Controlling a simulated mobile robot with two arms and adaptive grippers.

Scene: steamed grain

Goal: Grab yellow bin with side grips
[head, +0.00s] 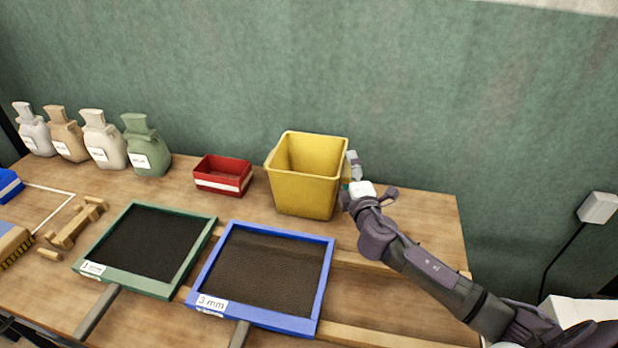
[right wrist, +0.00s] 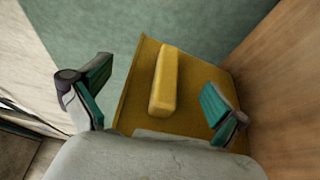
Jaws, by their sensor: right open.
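The yellow bin (head: 305,192) stands upright on the wooden table near the back wall, its top open and its inside looking empty. My right gripper (head: 352,180) is at the bin's right side. In the right wrist view the gripper (right wrist: 155,103) is open, with its two teal-padded fingers on either side of a yellow side grip (right wrist: 164,80) that sticks out from the bin's wall (right wrist: 137,90). I see a gap between each finger and the grip. The bin's left side grip is hidden. My left gripper is not in view.
A red bin (head: 222,175) stands left of the yellow bin. The blue-framed sieve (head: 328,262) and green-framed sieve (head: 120,285) lie in front. Several sacks (head: 103,140) stand at the back left. A wooden holder (head: 75,225) is at the left. The green wall (head: 430,100) is close behind.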

